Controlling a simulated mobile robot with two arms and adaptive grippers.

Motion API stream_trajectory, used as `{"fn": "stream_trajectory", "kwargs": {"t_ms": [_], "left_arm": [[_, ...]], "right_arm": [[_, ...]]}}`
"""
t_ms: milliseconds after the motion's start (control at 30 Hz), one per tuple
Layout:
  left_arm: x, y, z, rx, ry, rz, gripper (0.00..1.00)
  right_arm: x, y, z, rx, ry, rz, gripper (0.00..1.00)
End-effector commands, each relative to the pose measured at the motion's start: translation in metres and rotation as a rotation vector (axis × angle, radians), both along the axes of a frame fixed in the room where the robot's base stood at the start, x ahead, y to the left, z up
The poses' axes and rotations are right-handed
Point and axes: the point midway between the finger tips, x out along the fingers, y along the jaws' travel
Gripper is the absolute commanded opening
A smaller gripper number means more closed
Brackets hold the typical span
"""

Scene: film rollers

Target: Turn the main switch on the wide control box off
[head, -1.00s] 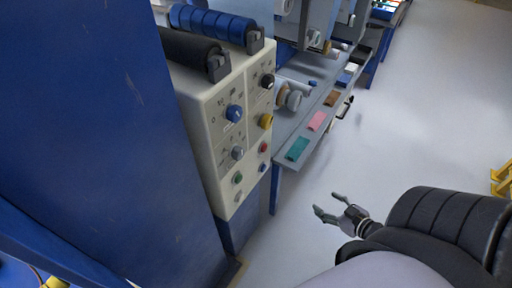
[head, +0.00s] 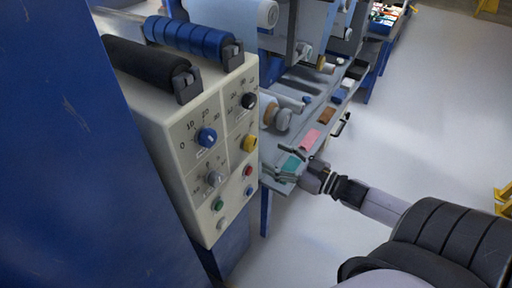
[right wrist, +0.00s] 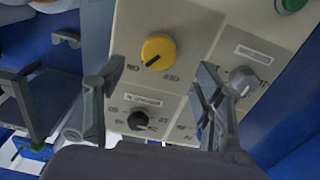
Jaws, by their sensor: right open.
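The cream control box (head: 165,115) stands at left centre in the head view, its front panel facing right. The panel carries a blue knob (head: 207,137), a black knob (head: 249,101), a yellow knob (head: 250,143), a grey knob (head: 214,179) and several small buttons. My right gripper (head: 279,162) is open and empty, to the right of the panel. In the right wrist view, the yellow knob (right wrist: 158,50) and black knob (right wrist: 137,120) appear between its fingers. The grey knob (right wrist: 242,80) is partly behind the right finger.
A black roller (head: 145,65) and a blue roller (head: 190,38) lie on top of the box. A grey bench with a teal pad (head: 291,164), a pink pad (head: 310,140) and other parts stands behind my right gripper.

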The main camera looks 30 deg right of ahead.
Motion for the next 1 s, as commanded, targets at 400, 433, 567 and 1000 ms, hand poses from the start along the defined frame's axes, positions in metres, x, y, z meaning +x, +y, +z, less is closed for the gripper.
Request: {"fn": "stream_trajectory", "kwargs": {"t_ms": [400, 433, 567, 1000], "left_arm": [[0.005, -0.005, 0.002, -0.007, -0.009, -0.003, 0.0], [0.006, -0.006, 0.002, -0.007, -0.009, -0.003, 0.0], [0.006, -0.007, 0.003, -0.009, -0.01, -0.002, 0.0], [0.006, -0.006, 0.003, -0.008, -0.009, -0.001, 0.0]], "right_arm": [[0.059, 0.024, 0.001, 0.002, -0.002, -0.001, 0.62], [0.061, 0.025, 0.0, 0.0, -0.001, -0.001, 0.62], [0.066, 0.028, 0.0, 0.0, 0.0, 0.0, 0.62], [0.067, 0.028, 0.0, 0.0, 0.001, 0.0, 0.53]]}}
